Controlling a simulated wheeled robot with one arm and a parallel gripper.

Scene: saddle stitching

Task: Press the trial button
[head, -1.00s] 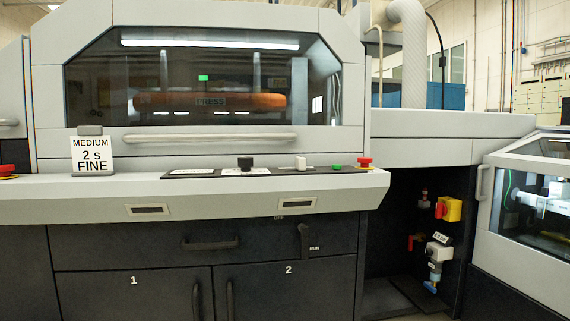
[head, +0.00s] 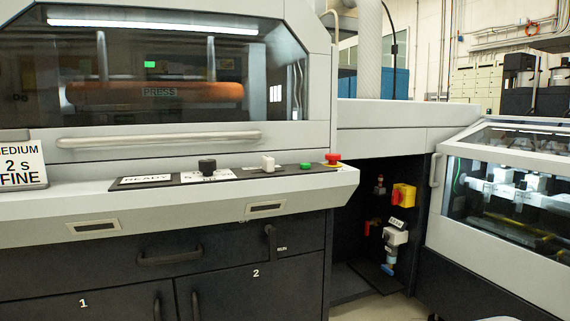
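A dark control strip (head: 230,174) lies on the light grey ledge of the press machine. On it, from left to right, are a READY label (head: 147,180), a black knob (head: 207,166), a white switch or button (head: 268,162), a small green button (head: 305,166) and a red mushroom button (head: 333,158). I cannot read which of these is the trial button; the lettering under the knob is too small. My gripper does not show in the head view.
A sign reading MEDIUM 2 s FINE (head: 20,166) stands on the ledge at the left. A long handle (head: 158,140) crosses the front below the window. A lower machine (head: 510,190) with a glass cover stands at the right. An open dark bay with a yellow-red switch (head: 403,196) lies between.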

